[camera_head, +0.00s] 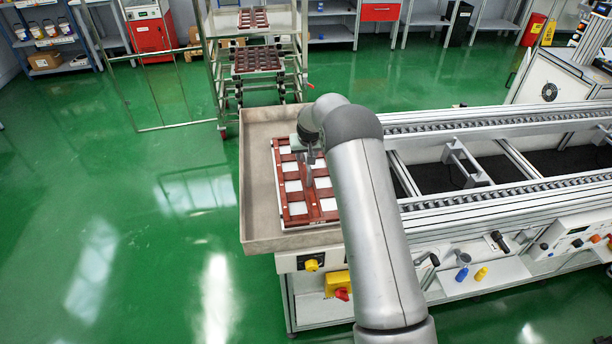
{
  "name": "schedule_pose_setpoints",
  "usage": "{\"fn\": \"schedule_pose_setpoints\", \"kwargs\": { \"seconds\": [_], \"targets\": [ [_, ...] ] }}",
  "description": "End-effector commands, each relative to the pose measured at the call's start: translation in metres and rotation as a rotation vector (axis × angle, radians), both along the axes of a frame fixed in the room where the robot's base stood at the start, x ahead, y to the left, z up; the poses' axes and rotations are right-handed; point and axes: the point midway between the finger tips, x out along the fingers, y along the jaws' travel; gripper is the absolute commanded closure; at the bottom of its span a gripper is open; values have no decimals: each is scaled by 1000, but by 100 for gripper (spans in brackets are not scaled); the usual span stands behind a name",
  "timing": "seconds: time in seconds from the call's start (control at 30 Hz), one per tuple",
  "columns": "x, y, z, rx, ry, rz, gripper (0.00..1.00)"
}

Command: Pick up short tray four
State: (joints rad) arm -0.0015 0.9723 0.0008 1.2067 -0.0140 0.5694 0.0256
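A red-brown tray (325,205) with white square cells lies in the grey metal pan at the left end of the conveyor. My gripper (309,178) points down over this tray, near its middle. My arm hides the tray's right part. The fingers are small and partly covered, so I cannot tell if they are open or touching the tray. Two more dark red trays sit on the rack at the back, one lower (257,59) and one higher (253,17). No label shows which one is short tray four.
The grey pan (258,205) has a raised rim around the tray. The conveyor rails (500,190) run to the right. The metal rack (213,75) stands behind the pan. The green floor (120,200) at left is clear.

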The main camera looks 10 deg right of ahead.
Motion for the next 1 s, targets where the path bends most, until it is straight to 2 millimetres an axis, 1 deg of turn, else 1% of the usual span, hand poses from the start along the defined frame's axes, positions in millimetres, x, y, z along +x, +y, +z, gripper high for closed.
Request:
{"fn": "schedule_pose_setpoints", "kwargs": {
  "seconds": [0.03, 0.13, 0.17, 1.0],
  "targets": [
    [0, 0, 0, 0, 0, 0, 68],
    [0, 0, 0, 0, 0, 0, 96],
    [0, 0, 0, 0, 0, 0, 100],
    [0, 0, 0, 0, 0, 0, 100]
  ]
}}
